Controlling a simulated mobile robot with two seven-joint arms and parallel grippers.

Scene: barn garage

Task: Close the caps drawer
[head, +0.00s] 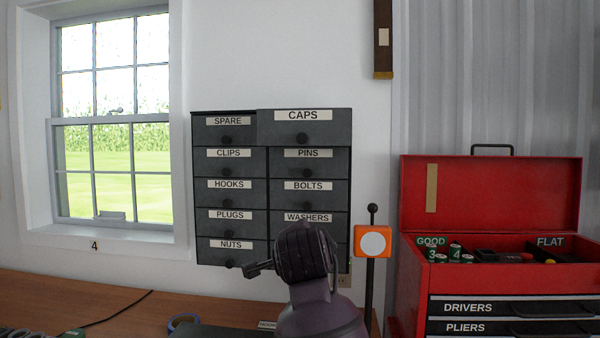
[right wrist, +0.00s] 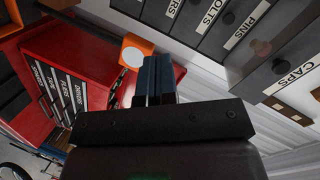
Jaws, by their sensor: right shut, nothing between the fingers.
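The caps drawer (head: 303,130) is at the top right of the dark grey drawer cabinet (head: 268,205). It sticks out past the closed-looking drawers around it, with its label and round knob facing me. It also shows at the right of the right wrist view (right wrist: 247,84). My right gripper (right wrist: 153,78) is shut and empty, in front of the cabinet. In the head view my right arm stands before the cabinet's lower right part, well below the caps drawer, and hides some lower drawers. The fingers do not touch the caps drawer. My left gripper is not in view.
An orange box with a white disc (head: 372,242) is just right of the cabinet, beside a dark upright rod. A red tool chest (head: 410,275) with its lid raised stands farther right. The wooden bench (head: 125,297) runs below. The space before the upper drawers is clear.

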